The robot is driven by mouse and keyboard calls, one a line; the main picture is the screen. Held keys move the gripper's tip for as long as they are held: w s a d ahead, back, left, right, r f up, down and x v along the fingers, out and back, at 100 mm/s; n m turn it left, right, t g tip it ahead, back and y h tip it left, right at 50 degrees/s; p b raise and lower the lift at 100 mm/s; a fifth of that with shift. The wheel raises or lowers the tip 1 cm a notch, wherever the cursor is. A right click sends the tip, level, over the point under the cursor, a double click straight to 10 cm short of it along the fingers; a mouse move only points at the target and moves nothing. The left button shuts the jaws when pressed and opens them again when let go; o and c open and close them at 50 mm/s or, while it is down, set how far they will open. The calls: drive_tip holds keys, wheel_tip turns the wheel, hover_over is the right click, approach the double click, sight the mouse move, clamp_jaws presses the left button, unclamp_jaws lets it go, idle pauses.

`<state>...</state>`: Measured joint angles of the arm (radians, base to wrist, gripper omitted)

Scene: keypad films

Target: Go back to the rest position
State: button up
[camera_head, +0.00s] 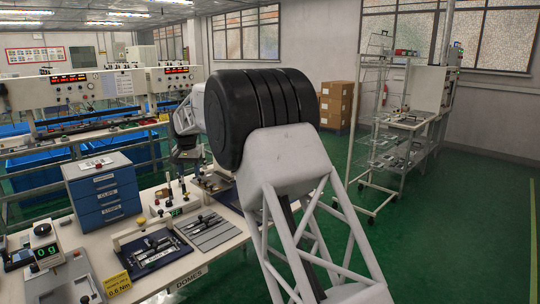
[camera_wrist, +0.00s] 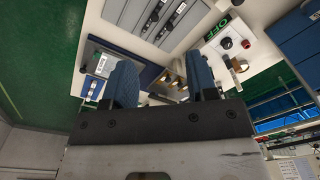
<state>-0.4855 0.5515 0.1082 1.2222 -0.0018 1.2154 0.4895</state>
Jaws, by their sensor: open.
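My gripper (camera_wrist: 160,75) shows in the wrist view as two blue fingers standing well apart, with nothing held between them. Beyond the fingers are the white bench top (camera_wrist: 205,15) and a small fixture with brass-coloured parts, partly hidden by the fingers. In the head view my arm rises from the bottom right and bends over the bench (camera_head: 232,258). The dark wrist end hangs above the far part of the bench, left of the big black joint. The fingertips cannot be made out there.
A wire rack (camera_head: 378,140) and stacked cartons (camera_head: 336,105) stand behind. Green floor is clear at right.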

drive_tip(key=s+d+r, duration=0.4)
drive_tip(key=s+d, duration=0.4)
drive_tip(key=d, duration=0.3)
drive_tip(key=s+d+r+t, duration=0.1)
drive_tip(key=s+d+r, duration=0.3)
drive_tip(key=s+d, duration=0.55)
drive_tip(key=s+d+r, duration=0.5)
drive_tip(key=s+d, duration=0.3)
drive_tip(key=d, duration=0.4)
drive_tip(key=s+d+f, duration=0.4)
drive_tip(key=s+d, duration=0.1)
drive_tip(key=s, duration=0.7)
drive_tip(key=s+d+f, duration=0.4)
drive_tip(key=s+d, duration=0.2)
drive_tip(key=s, duration=0.6)
drive_tip(key=s+d+f+t, duration=0.1)
drive_tip(key=s+d+f, duration=0.2)
drive_tip(key=s, duration=1)
drive_tip(key=shift+d+f, duration=0.4)
drive_tip(key=shift+d, duration=0.8)
